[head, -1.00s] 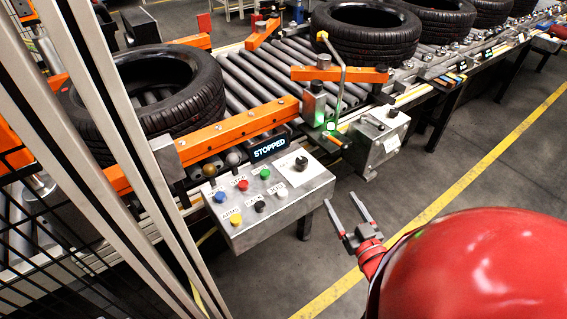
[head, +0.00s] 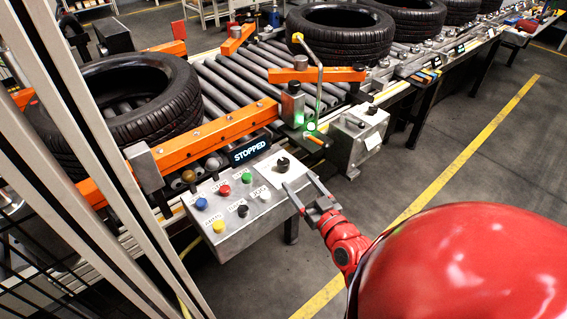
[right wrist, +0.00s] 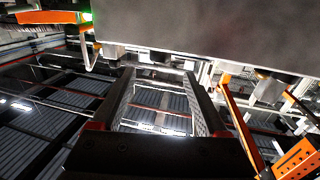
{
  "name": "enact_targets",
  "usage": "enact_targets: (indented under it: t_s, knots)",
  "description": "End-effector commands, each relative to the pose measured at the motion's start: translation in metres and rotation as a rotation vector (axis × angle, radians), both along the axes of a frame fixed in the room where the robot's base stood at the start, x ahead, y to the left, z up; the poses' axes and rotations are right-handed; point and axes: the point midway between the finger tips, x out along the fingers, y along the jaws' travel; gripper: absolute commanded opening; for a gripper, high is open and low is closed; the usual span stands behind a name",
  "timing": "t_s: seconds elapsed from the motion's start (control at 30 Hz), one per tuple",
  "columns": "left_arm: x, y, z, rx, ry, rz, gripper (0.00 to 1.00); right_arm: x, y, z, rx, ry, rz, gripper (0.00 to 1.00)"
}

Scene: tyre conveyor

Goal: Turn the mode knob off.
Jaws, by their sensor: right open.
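The black mode knob (head: 283,163) stands on a white plate at the right end of the grey control box (head: 248,229). I cannot read its setting. My right gripper (head: 298,181) is open and empty, with its fingertips close to the box's right edge, just below and right of the knob in the head view. I cannot tell whether the fingers touch the box. In the right wrist view the two fingers (right wrist: 158,78) are spread with nothing between them, and the knob does not show. My left gripper is not in view.
Blue, red, green, yellow, black and white buttons sit left of the knob. A second grey box (head: 357,138) stands to the right. Tyres lie on the roller conveyor behind. The floor at right is open.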

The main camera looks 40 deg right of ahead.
Motion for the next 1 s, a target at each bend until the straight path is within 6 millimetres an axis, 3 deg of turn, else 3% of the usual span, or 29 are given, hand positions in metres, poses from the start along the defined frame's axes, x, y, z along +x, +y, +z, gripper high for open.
enact_targets:
  t_s: [0.3, 0.5, 0.9, 1.0]
  knots:
    - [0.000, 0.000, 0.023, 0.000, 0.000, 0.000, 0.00, 0.059, -0.006, 0.003, 0.007, 0.000, 0.003, 0.77]
    - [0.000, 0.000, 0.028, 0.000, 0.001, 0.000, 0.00, 0.086, -0.010, 0.001, 0.004, 0.001, 0.001, 0.77]
    - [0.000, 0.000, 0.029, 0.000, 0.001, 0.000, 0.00, 0.093, -0.010, -0.002, 0.005, 0.002, 0.000, 0.77]
    - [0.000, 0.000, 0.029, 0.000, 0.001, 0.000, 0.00, 0.093, -0.010, -0.002, 0.005, 0.002, 0.000, 0.60]
